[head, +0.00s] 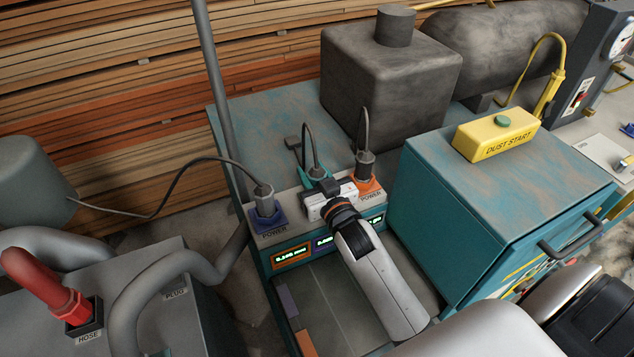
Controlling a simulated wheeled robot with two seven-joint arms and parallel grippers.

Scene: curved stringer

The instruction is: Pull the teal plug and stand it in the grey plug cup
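The teal plug (316,172) stands in the middle place of the teal machine's socket panel, with a thin cable looping up from it. My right gripper (329,187) is at the panel, directly in front of the teal plug, and hides its lower part and socket. The fingertips are too small and covered to show whether they grip the plug. The grey plug cup itself cannot be made out there; a thick grey hose crosses beside the label. My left gripper is not in view.
A grey plug (264,196) in a blue POWER socket is left of the teal plug. Another dark plug (366,160) in an orange POWER socket is close on the right. A red hose end (65,295) stands at the HOSE label. A teal cabinet (500,190) rises at right.

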